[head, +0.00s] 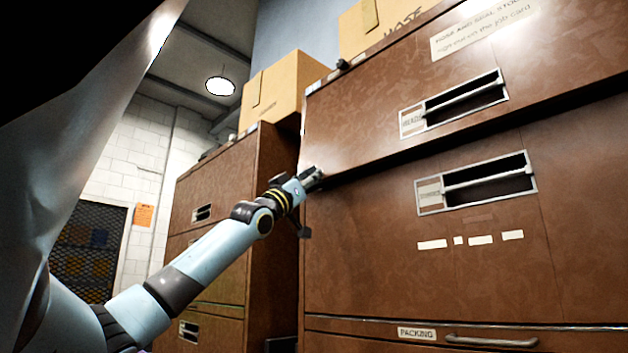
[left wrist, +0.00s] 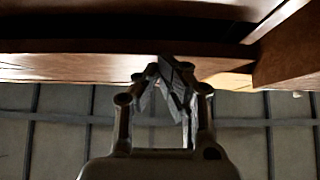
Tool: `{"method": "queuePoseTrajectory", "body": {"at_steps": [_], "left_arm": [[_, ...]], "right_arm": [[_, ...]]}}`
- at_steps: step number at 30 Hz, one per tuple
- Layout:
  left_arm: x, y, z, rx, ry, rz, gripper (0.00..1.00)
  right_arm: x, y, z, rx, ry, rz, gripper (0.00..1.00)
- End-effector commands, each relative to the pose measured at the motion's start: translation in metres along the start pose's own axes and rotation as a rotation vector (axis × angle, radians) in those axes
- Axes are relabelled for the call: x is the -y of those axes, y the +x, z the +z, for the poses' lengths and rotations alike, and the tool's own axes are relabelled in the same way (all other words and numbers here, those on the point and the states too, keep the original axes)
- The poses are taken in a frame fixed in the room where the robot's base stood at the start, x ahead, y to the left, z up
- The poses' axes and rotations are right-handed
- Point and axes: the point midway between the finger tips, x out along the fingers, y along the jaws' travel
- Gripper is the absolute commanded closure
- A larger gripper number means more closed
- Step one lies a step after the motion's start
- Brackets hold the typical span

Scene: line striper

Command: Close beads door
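The beads door (head: 375,115) is the wide brown upper front of the large cabinet in the head view. Its label by the recessed handle (head: 455,103) seems to read BEADS. The door stands out from the cabinet, with a dark gap along its lower edge. My left gripper (head: 312,176) is at the door's lower left corner. In the left wrist view, its fingers (left wrist: 174,88) are together, with nothing visible between them. Their tips are close to a brown panel edge (left wrist: 90,66); I cannot tell whether they touch. My right gripper is not in view.
Below is another brown front (head: 400,205) with a recessed handle, then a drawer labelled PACKING (head: 416,333). A second brown cabinet (head: 225,180) stands to the left, behind my arm. Cardboard boxes (head: 285,88) sit on top. A wire mesh door (head: 85,250) is at far left.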

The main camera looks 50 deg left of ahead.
Motion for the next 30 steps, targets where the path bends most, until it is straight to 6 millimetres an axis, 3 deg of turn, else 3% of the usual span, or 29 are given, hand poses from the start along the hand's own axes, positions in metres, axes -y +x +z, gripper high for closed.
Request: {"method": "queuePoseTrajectory", "body": {"at_steps": [11,17,24,30], "left_arm": [[0.001,0.004,-0.006,-0.004,-0.002,-0.004,1.0],[0.0,0.018,-0.024,-0.007,-0.004,0.001,1.0],[-0.001,0.049,-0.062,-0.006,-0.005,0.001,1.0],[0.0,0.062,-0.076,-0.002,-0.002,0.0,1.0]], "right_arm": [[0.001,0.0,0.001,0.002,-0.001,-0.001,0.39],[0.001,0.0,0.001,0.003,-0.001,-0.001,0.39],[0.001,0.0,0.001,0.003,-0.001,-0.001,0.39],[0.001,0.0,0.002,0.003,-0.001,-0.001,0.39]]}}
